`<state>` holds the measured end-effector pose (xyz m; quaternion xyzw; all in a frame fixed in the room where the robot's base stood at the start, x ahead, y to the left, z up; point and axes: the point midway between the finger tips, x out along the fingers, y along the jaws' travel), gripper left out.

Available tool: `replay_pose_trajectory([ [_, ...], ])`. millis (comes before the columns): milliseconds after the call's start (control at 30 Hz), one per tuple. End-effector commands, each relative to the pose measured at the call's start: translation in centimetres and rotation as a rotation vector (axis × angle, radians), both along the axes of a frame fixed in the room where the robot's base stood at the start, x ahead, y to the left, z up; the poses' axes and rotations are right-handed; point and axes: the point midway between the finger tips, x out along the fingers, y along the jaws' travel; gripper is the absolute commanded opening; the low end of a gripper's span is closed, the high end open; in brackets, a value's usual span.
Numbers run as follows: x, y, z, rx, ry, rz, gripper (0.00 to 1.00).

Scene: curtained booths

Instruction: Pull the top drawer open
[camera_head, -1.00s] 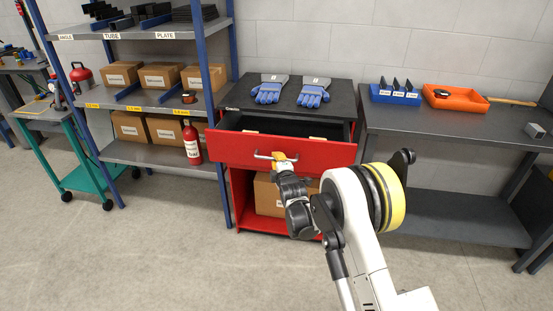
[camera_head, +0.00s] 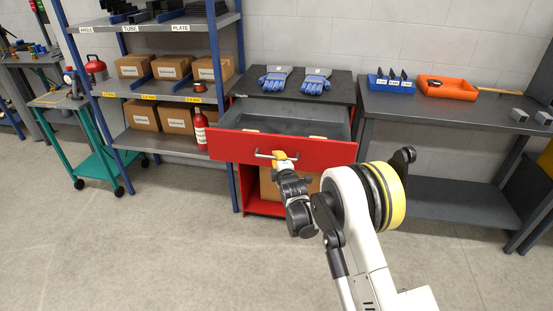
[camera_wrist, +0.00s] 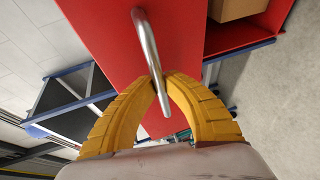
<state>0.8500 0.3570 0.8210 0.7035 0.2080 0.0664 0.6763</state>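The red top drawer (camera_head: 320,152) of the cabinet stands well out, and its grey inside shows in the head view. Its metal bar handle (camera_head: 265,156) runs across the front; it also shows in the wrist view (camera_wrist: 146,45). My gripper (camera_head: 279,157) is at the right part of the handle. In the wrist view its yellow fingers (camera_wrist: 164,88) come together around the bar, with their tips against it. The far side of the grip is hidden.
Two blue gloves (camera_head: 276,80) (camera_head: 315,83) lie on the cabinet's black top (camera_head: 345,88). A cardboard box sits in the open space below the drawer. Shelving with a fire extinguisher (camera_head: 200,131) stands left, a workbench (camera_head: 430,105) right. The floor (camera_head: 150,250) in front is clear.

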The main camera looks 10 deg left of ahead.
Motion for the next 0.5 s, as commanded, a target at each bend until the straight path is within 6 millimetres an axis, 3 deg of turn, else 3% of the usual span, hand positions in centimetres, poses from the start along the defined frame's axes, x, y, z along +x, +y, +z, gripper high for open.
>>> replay_pose_trajectory([
  [33,-0.01,0.06,0.01,0.000,0.000,0.001,0.13],
  [100,-0.02,0.06,0.01,0.000,0.000,0.001,0.34],
  [500,-0.60,-0.24,0.12,0.000,0.000,0.000,0.34],
])
